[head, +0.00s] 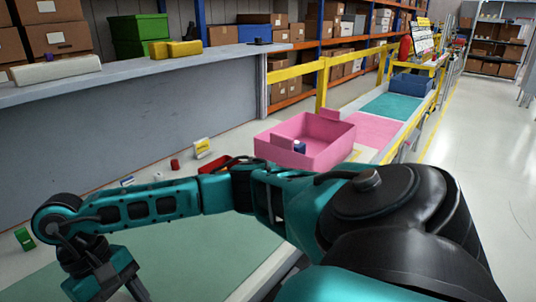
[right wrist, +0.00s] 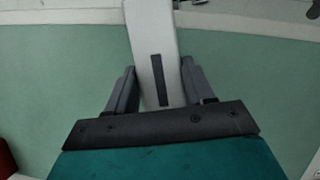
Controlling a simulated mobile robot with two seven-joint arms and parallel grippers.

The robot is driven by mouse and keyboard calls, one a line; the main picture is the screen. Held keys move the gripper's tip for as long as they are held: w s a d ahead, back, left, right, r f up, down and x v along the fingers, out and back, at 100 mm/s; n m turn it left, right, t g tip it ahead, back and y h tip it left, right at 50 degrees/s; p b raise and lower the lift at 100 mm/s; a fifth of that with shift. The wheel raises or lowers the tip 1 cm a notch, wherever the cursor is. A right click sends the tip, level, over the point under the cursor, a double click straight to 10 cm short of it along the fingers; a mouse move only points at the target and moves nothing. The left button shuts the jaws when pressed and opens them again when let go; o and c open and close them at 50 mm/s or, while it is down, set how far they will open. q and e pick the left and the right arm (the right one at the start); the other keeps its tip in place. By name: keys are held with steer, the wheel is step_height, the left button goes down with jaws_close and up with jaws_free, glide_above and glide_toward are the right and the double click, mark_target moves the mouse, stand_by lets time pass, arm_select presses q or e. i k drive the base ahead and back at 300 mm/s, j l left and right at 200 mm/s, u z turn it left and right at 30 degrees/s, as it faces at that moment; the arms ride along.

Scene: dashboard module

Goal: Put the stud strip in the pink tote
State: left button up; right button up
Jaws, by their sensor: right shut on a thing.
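The pink tote (head: 327,153) stands beyond my right arm in the head view, open at the top, with a small dark blue item (head: 299,147) inside. My right arm reaches across to the lower left, and its gripper (head: 125,288) points down over the green mat, cut off by the bottom edge. In the right wrist view my right gripper (right wrist: 160,76) is shut on a long pale grey piece with a dark bar along it, which looks like the stud strip (right wrist: 146,32). Its far end leaves the top of that view. My left gripper is not in view.
A green mat (head: 190,258) covers the near worktop. On the worktop lie a green block (head: 25,238), a red cylinder (head: 174,165), a yellow-white box (head: 202,148) and a red tray (head: 214,164). A grey panel with a shelf (head: 150,72) rises behind. A blue bin (head: 411,85) stands farther off.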

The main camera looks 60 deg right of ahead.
mark_target(313, 152)
steer(key=k+l, duration=0.15)
steer(key=l, duration=0.2)
steer(key=k+l+z, duration=0.1)
steer(key=l, duration=0.25)
steer(key=k+l, duration=0.2)
steer(key=l, duration=0.15)
steer(key=k+l, duration=0.15)
steer(key=l, duration=0.2)
steer(key=k+l+z, duration=0.1)
steer(key=l, duration=0.3)
steer(key=k+l, duration=0.15)
steer(key=l, duration=0.2)
steer(key=k+l, duration=0.15)
steer(key=l, duration=0.2)
steer(key=k+l+z, duration=0.1)
steer(key=l, duration=0.3)
